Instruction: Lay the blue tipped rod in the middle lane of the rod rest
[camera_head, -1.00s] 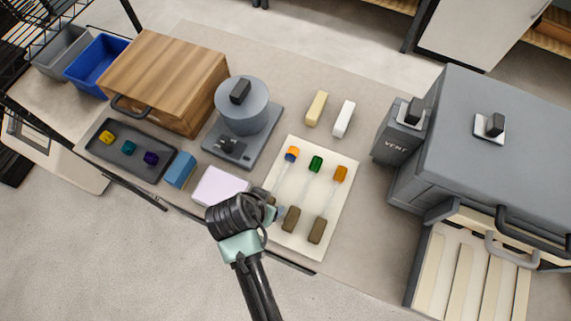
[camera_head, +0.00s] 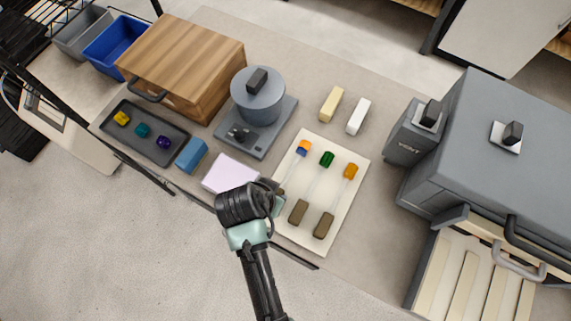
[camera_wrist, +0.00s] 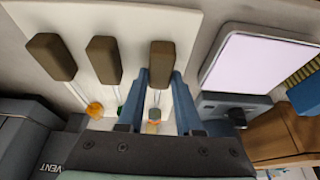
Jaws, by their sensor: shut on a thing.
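Three glass rods with brown grips lie over a cream mat (camera_head: 335,222). The leftmost in the head view has a blue and orange tip (camera_head: 303,147); I take it as the blue tipped rod. My gripper (camera_head: 280,197) is at its near end, partly hidden by my arm. In the wrist view my blue fingers (camera_wrist: 160,76) are shut on its brown grip (camera_wrist: 162,55), and its tip shows between them. I cannot tell whether it is lifted. The slatted cream tray (camera_head: 462,282) at the lower right may be the rod rest; its lanes look empty.
The green tipped rod (camera_head: 327,159) and orange tipped rod (camera_head: 350,171) lie beside it. A grey vent box (camera_head: 413,145) and large grey oven (camera_head: 475,150) stand right. A lilac block (camera_head: 230,173), a hotplate with pot (camera_head: 258,95) and wooden box (camera_head: 180,65) are left.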

